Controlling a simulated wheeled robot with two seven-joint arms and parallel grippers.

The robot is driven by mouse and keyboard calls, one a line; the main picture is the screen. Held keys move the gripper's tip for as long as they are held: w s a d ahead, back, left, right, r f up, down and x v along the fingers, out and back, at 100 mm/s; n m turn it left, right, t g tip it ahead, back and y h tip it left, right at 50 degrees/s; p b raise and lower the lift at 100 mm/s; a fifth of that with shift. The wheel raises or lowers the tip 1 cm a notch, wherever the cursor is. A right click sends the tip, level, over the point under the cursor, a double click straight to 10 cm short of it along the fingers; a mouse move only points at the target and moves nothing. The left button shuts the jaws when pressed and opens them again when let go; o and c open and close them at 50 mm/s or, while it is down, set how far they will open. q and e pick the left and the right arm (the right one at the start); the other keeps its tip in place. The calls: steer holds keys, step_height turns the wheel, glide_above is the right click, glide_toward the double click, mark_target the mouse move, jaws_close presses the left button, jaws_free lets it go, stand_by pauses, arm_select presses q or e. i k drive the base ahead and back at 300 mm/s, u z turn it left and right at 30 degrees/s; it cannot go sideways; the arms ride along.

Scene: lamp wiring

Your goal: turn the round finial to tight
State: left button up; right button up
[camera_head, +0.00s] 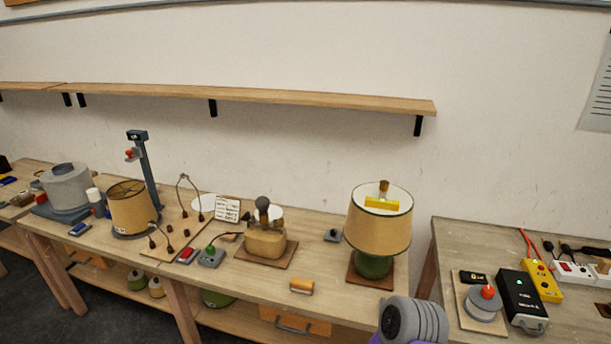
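A lamp with a green base (374,265) and a tan shade (378,232) stands upright on a brown board near the right end of the long bench. A small brown knob (383,186) stands at the top centre of this shade and looks like the finial. It is too small to tell its exact shape or how tight it sits. A yellow bar (381,203) shows just below it, within the shade's pale top. Neither gripper shows. A grey ribbed part at the bottom edge, right of centre, seems to be one of my arm links.
A tan block with a dark bulb-like top (263,206) stands left of the lamp. A wooden roller (301,286) lies at the bench's front. A second tan shade (132,208) stands farther left. A shelf (300,99) runs above. A black box (522,297) stands on the right table.

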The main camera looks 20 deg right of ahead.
mark_target(384, 185)
steer(key=u, duration=1.05)
steer(key=i, duration=1.3)
steer(key=z, duration=2.3)
